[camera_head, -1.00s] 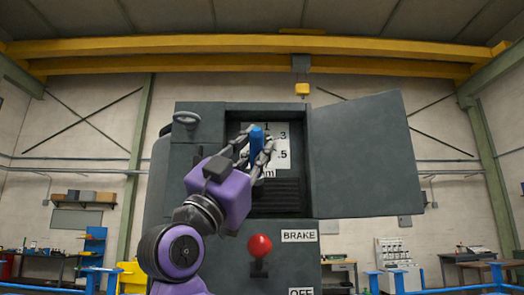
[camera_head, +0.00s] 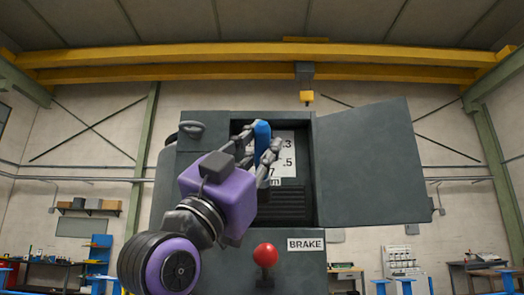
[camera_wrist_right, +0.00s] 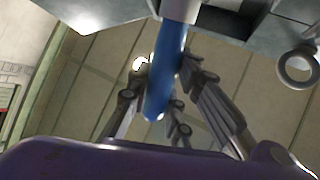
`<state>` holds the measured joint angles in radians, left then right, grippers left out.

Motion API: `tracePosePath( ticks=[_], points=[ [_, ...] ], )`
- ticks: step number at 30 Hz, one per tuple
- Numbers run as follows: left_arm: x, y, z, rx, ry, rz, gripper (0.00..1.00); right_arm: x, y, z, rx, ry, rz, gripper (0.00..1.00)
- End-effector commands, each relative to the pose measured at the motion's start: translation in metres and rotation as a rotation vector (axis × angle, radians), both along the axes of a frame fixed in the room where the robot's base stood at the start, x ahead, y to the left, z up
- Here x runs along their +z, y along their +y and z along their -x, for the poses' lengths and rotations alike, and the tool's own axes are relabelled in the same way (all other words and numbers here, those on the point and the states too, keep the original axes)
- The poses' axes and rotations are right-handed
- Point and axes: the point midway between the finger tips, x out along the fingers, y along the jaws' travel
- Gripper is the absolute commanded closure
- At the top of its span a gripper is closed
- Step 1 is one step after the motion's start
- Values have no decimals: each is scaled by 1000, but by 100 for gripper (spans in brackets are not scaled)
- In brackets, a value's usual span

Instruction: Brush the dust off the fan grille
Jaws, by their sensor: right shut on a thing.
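My right gripper (camera_head: 264,148), on a purple arm, is shut on a blue-handled tool (camera_head: 262,138), which looks like the brush. The handle stands roughly upright in front of the open cabinet. In the right wrist view the blue handle (camera_wrist_right: 166,75) runs between the fingers to a pale collar at the top; I cannot make out its bristles. The fan grille (camera_head: 290,202), dark horizontal slats, lies inside the cabinet opening, lower right of the gripper and partly hidden by it. I cannot tell whether the brush touches anything or see dust. My left gripper is out of view.
The grey cabinet's door (camera_head: 368,165) stands open to the right. A white numbered plate (camera_head: 287,150) is behind the gripper. A red-knobbed lever (camera_head: 265,255) and a BRAKE label (camera_head: 306,245) are below.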

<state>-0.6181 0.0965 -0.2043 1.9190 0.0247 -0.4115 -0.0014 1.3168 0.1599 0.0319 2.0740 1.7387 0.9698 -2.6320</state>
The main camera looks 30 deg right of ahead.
Motion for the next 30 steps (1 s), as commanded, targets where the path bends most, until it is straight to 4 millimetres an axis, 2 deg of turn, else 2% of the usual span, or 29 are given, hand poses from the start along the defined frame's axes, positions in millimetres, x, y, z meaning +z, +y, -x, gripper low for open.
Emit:
tracePosePath(
  ticks=[8, 18, 30],
  points=[
    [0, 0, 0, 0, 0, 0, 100, 0, 1, 2, 1, -1, 0, 100],
    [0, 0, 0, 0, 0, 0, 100, 0, 15, 25, 1, -1, 0, 100],
    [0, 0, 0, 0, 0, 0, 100, 0, 16, 26, 0, 0, 0, 100]
  ],
)
